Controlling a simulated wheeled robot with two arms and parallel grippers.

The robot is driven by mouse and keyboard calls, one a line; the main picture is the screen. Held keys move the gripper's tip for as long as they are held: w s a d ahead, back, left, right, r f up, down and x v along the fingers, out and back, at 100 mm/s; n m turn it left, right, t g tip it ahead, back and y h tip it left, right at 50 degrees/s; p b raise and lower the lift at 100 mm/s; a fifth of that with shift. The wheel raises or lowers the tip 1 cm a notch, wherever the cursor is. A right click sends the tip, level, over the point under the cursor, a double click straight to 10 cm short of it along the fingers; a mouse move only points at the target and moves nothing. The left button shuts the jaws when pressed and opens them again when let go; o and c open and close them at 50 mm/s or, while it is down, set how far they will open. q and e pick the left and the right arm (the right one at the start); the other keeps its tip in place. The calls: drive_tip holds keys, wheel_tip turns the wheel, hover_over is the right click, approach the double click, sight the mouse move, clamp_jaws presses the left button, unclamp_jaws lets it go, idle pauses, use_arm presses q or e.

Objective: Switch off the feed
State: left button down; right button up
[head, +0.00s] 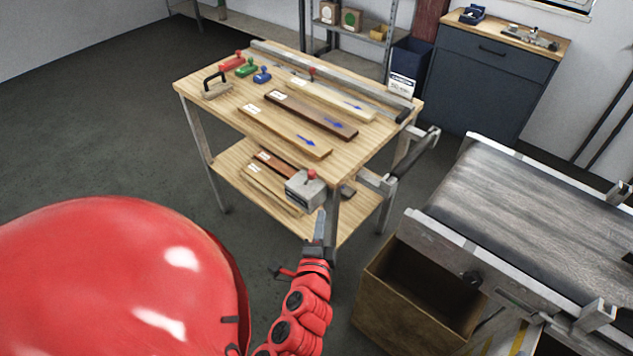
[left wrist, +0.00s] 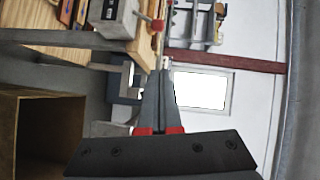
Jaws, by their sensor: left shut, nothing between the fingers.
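A grey switch box (head: 305,190) with a red-knobbed lever (head: 311,174) is fixed at the near corner of the wooden workbench. My left gripper (head: 320,215) is shut and empty, just in front of and below the box's right side; in the head view the tips look close to it, and I cannot tell whether they touch. In the left wrist view the box (left wrist: 113,17) and its red knob (left wrist: 157,25) show at the top, beyond the shut fingers (left wrist: 159,78). My right gripper is not in view.
The workbench (head: 215,106) holds several boards and colored stamps. A conveyor (head: 530,215) stands at the right, with an open brown bin (head: 400,320) below its near end. A dark cabinet (head: 490,85) stands behind. Grey floor (head: 90,120) is clear at the left.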

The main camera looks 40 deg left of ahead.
sight(309, 179)
use_arm(q)
drive_tip(key=s+a+b+x, duration=0.1)
drive_tip(key=a+x, duration=0.1)
drive_tip(key=x, duration=1.1)
drive_tip(key=shift+s+f, duration=0.2)
drive_tip(key=shift+f, duration=0.1)
drive_tip(key=shift+a+r, duration=0.1)
drive_tip(key=shift+a, duration=0.05)
